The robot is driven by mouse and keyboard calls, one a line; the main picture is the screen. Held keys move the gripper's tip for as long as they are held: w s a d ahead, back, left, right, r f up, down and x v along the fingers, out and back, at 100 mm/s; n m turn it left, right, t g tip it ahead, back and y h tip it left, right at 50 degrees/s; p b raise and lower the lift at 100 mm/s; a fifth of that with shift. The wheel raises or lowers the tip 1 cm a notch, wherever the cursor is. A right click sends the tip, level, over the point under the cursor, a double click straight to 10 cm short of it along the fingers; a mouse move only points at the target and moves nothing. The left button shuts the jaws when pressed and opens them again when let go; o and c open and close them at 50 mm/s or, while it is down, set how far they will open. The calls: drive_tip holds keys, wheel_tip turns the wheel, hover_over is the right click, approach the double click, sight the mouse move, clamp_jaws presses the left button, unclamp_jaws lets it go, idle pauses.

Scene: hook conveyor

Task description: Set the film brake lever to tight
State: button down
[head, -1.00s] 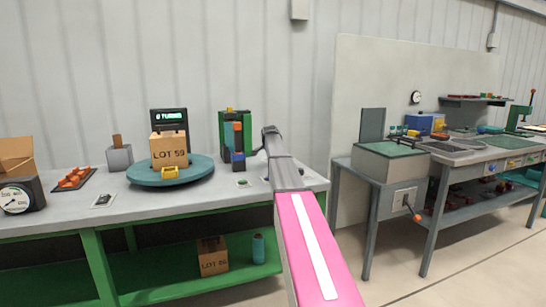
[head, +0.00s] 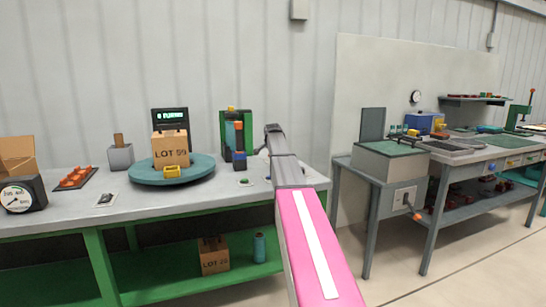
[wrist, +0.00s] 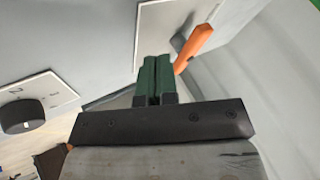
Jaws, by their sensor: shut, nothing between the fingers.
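In the wrist view an orange lever handle (wrist: 194,47) slants beside a light grey plate (wrist: 160,22), with a grey pivot piece near it. It appears to be the film brake lever; no setting marks are readable. My gripper (wrist: 155,62), with green fingers, is shut and empty. Its tips are just left of the handle's lower end; I cannot tell whether they touch it. In the head view my arm reaches to the right end of the green bench, beside a green and black upright machine (head: 225,138). The gripper and lever are not clearly visible there.
A black knob (wrist: 20,116) on a white plate is at left in the wrist view. A blue-green turntable (head: 145,176) carries a LOT 59 box (head: 170,148) on the bench.

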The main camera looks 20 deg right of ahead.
drive_tip(key=v, duration=0.8)
drive_tip(key=shift+w+a, duration=0.25)
drive_tip(key=shift+a, duration=0.05)
